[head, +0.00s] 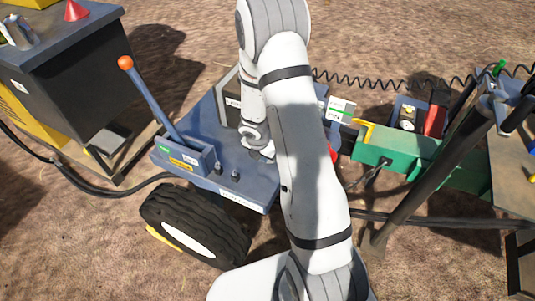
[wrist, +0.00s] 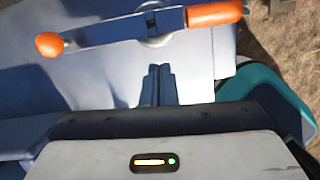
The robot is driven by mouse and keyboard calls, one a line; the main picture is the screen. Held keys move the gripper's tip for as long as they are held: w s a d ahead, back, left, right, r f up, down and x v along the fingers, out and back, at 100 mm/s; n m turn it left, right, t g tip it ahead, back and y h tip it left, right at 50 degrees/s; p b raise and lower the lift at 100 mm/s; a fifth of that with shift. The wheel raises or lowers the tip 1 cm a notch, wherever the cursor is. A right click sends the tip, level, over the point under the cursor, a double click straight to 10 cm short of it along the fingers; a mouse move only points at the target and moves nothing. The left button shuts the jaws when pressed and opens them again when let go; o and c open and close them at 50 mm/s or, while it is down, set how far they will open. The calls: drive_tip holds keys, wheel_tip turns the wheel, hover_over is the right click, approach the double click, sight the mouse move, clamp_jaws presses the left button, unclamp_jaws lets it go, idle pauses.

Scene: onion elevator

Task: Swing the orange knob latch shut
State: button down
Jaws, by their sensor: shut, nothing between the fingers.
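In the wrist view, a metal bar lies across a blue-grey panel (wrist: 90,75), with a round orange knob (wrist: 49,44) at its left end. An orange grip (wrist: 215,13) shows at the right, and a round pivot (wrist: 153,20) sits near the middle. Whether bar and grip are one piece is hard to tell. My gripper (wrist: 158,72) is shut and empty, below the bar in the picture, with a gap between fingertips and bar. In the head view my arm hides the fingers and most of this latch area.
In the head view, a tall blue lever with an orange ball (head: 125,62) rises from a blue cart (head: 210,185) with a black wheel (head: 195,227). A dark cabinet (head: 90,80) stands left. A green box (head: 390,150) and a dark slanted post (head: 430,185) stand right.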

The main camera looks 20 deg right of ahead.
drive_tip(key=shift+s+a+r, duration=0.2)
drive_tip(key=shift+s+a, duration=0.35)
drive_tip(key=shift+a, duration=0.05)
drive_tip(key=p+v, duration=0.5)
drive_tip(key=v, duration=0.4)
drive_tip(key=shift+r, duration=0.3)
